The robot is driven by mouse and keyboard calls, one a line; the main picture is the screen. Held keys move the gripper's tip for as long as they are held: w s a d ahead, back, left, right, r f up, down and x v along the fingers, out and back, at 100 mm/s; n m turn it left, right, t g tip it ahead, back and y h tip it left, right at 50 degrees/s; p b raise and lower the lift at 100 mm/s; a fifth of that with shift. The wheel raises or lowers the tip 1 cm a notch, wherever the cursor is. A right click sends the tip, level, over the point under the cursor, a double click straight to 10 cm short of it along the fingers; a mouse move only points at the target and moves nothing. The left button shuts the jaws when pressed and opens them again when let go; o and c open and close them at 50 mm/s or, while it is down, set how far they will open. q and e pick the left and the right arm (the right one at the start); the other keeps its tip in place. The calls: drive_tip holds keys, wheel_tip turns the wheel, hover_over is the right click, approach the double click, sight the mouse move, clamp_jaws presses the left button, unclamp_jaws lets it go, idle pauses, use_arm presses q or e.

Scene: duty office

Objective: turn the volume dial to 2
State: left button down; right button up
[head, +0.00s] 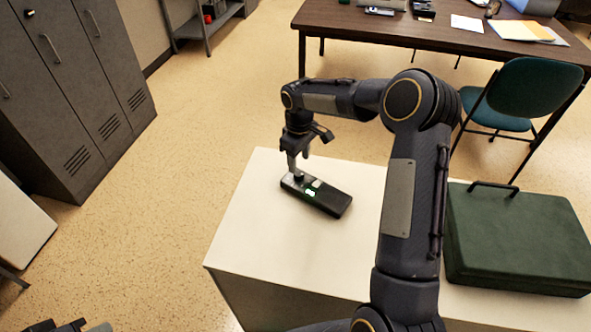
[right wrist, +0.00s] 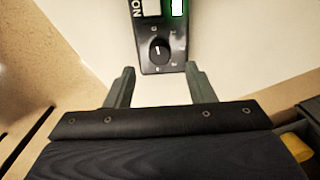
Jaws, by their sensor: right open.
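A black device (head: 328,198) with a small lit green display (head: 310,192) lies on the white table. Its round black volume dial (right wrist: 159,51) shows in the right wrist view, with a pale pointer mark pointing roughly up in that picture. Marks around the dial are too small to read. My right gripper (right wrist: 159,72) is open, its fingers on either side of the device's dial end and not closed on the dial. In the head view my right gripper (head: 296,165) is above that end and partly hides the dial. A dark part at the bottom left edge may be my left gripper (head: 70,326).
A green case (head: 520,240) stands on the white table (head: 258,235) at the right. Grey lockers (head: 75,90) stand at the left. A brown desk (head: 425,30) and a green chair (head: 525,95) are behind. The table left of the device is clear.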

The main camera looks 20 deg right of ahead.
sight(299, 173)
wheel_tip(299, 173, down, 5)
drive_tip(key=shift+f, duration=0.1)
idle(0.3)
drive_tip(key=c, duration=1)
